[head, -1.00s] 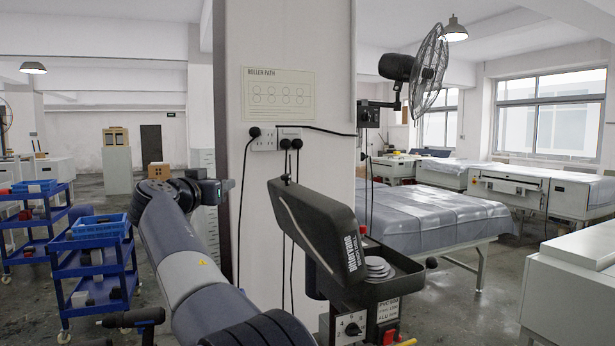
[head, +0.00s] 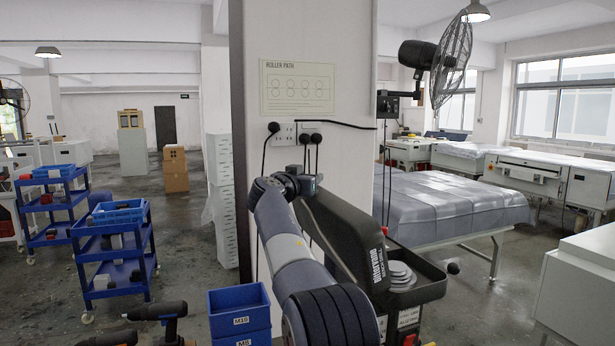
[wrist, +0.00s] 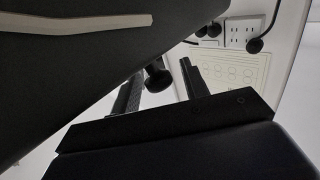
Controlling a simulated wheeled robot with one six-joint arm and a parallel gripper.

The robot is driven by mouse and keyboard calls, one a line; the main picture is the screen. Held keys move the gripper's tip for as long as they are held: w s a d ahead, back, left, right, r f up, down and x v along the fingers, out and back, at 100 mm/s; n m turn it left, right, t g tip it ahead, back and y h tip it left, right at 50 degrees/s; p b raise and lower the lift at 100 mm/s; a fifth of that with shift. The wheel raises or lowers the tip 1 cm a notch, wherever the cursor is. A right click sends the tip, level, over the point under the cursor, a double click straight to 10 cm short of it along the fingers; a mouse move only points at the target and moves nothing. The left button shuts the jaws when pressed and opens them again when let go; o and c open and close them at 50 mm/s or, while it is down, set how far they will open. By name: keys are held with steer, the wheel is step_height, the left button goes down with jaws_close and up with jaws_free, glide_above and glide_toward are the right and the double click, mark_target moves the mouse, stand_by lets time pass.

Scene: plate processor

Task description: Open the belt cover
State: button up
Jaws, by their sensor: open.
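The belt cover (head: 345,235) is the long black lettered housing on top of the drill press, right of my arm in the head view. My arm hides part of its lower side, and I see no raised lid. In the wrist view the dark cover (wrist: 75,60) with a pale stripe fills the upper left. A black round knob (wrist: 158,76) sticks out at its lower edge. My gripper (wrist: 161,70) is open, and the knob appears between its two fingers. I cannot tell whether they touch it.
A pillar (head: 340,50) with sockets, cables and a roller path sign (head: 297,87) stands behind the press. Blue bins (head: 240,310) and a power drill (head: 155,312) are at lower left. Blue carts (head: 115,245) stand at left. A covered table (head: 430,205) is at right.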

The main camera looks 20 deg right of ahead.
jaws_close()
stand_by(0.3)
steer(key=shift+d+r+m+g+y, duration=0.15)
steer(key=shift+d+m, duration=0.05)
steer(key=shift+d, duration=0.25)
steer(key=shift+d+r+m+g+y, duration=0.15)
steer(key=shift+d+m, duration=0.05)
steer(key=shift+d, duration=0.25)
